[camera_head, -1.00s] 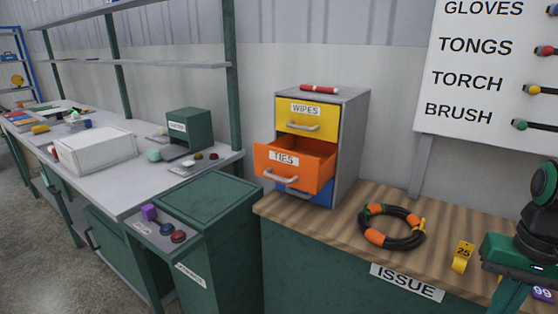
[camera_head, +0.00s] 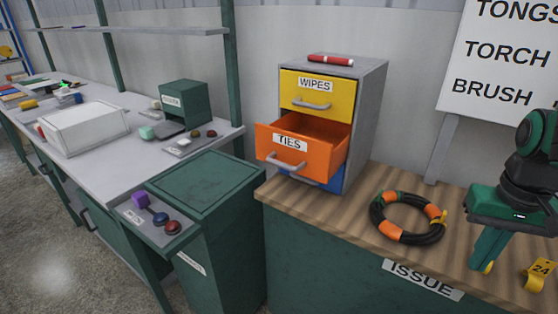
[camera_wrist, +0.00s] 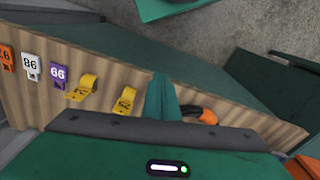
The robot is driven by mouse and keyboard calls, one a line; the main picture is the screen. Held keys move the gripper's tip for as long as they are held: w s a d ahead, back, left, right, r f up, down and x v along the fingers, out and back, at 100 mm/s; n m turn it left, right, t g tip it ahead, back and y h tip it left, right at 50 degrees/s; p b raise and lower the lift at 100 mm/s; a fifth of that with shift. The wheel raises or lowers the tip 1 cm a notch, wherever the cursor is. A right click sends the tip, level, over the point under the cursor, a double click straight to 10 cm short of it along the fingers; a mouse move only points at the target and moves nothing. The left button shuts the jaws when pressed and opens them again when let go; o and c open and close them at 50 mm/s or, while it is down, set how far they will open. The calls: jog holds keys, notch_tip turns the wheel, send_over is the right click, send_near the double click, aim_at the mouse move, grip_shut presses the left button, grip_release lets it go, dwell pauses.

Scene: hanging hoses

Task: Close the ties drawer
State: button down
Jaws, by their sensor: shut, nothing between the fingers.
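The orange ties drawer (camera_head: 298,148) sticks out open from the small grey cabinet (camera_head: 364,115), below the shut yellow wipes drawer (camera_head: 318,91). Its front carries a TIES label and a grey handle (camera_head: 286,163). Part of its empty-looking inside shows. A blue drawer (camera_head: 325,179) below is partly hidden by it. My gripper (camera_head: 487,263) is at the right of the head view, over the bench, well apart from the drawer.
A black and orange hose ring (camera_head: 408,218) lies on the wooden bench (camera_head: 350,208) between the cabinet and my gripper. A red marker (camera_head: 330,59) lies on the cabinet. Yellow number tags (camera_head: 540,274) stand along the bench edge. A green bin (camera_head: 208,185) stands left of the bench.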

jog(key=w+a+r+n+t+h, duration=0.1)
jog(key=w+a+r+n, duration=0.25)
jog(key=w, duration=0.25)
jog(key=w+a+r+n+t+h, duration=0.1)
jog(key=w+a+r+n, duration=0.1)
jog(key=w+a, duration=0.25)
jog(key=n+t+y, duration=0.1)
jog(key=n+t, duration=0.2)
jog(key=n, duration=0.3)
send_near(328, 153)
notch_tip(328, 153, down, 5)
jog(key=s, duration=0.2)
jog(key=s+a+r+n+t+y, duration=0.1)
jog(key=s+a+r+n+y, duration=0.15)
jog(key=a, duration=0.95)
jog(key=w+d+f, duration=0.2)
jog(key=w+f, duration=0.6)
jog(key=w, duration=0.1)
jog(key=shift+h, duration=0.45)
jog(key=shift+w, duration=0.2)
